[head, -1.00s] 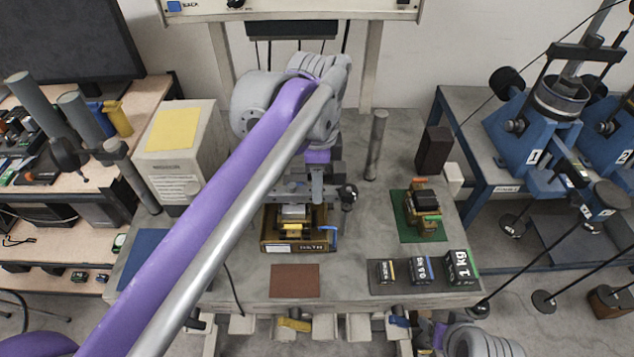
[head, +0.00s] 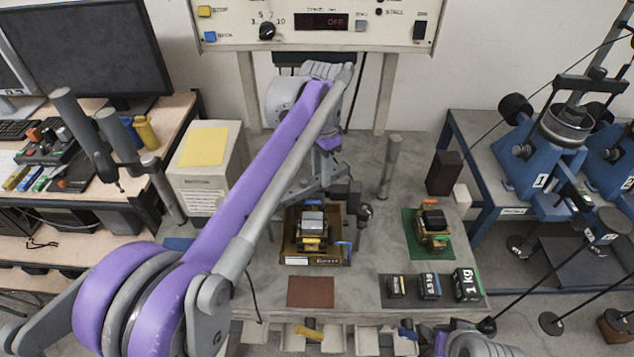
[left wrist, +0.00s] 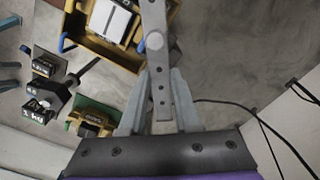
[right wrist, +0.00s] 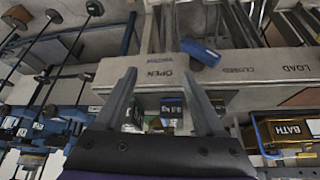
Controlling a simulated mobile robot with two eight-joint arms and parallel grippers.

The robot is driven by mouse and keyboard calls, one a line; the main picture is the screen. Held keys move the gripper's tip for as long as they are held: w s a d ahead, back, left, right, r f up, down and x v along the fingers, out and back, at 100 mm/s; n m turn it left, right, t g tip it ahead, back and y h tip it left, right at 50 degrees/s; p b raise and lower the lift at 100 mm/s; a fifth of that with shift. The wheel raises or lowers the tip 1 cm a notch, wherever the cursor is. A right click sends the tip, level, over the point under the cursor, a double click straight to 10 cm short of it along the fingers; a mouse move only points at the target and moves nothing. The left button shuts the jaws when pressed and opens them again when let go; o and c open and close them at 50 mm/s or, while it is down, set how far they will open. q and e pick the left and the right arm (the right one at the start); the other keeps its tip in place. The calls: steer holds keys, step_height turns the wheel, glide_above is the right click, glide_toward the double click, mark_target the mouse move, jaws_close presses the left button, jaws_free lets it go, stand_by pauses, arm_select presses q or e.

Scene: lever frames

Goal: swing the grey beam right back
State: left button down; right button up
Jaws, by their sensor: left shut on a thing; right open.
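The grey beam (head: 293,194) is a flat bar with holes, slanting across beside the brown tray in the head view. In the left wrist view the beam (left wrist: 162,75) runs up the picture, with a pale round knob on its face. My left gripper (left wrist: 161,80) is shut on the beam's end, one finger at each side. In the head view my left gripper (head: 327,168) is above the tray's back edge, partly hidden by my arm. My right gripper (right wrist: 157,75) is open and empty in front of the bench's labelled front edge.
The brown tray (head: 291,257) holds a yellow device with a white block. Black weights (head: 430,287) and a green mat (head: 413,246) lie to the right. A grey post (head: 390,165) stands behind the tray. A blue handle (right wrist: 200,53) is near my right gripper.

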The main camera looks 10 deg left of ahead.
arm_select(q)
steer(key=w+a+n+p, duration=0.1)
steer(key=w+a+n, duration=0.2)
steer(key=a+n, duration=0.4)
steer(key=shift+w+a+n+p, duration=0.3)
steer(key=shift+a+n, duration=0.1)
steer(key=shift+a, duration=0.65)
arm_select(e)
steer(key=shift+w+a+r, duration=0.15)
steer(key=shift+w+r, duration=0.1)
steer(key=shift+r, duration=0.45)
steer(key=shift+w+a+r, duration=0.1)
steer(key=shift+w+r, duration=0.15)
steer(key=shift+r, duration=0.45)
arm_select(q)
steer(key=c, duration=0.6)
jaws_free()
step_height(320, 180, up, 11)
steer(key=shift+f+p, duration=0.1)
steer(key=shift+p, duration=0.5)
arm_select(e)
steer(key=shift+w+r+t, duration=0.3)
steer(key=shift+w+r, duration=0.25)
steer(key=shift+r, duration=0.35)
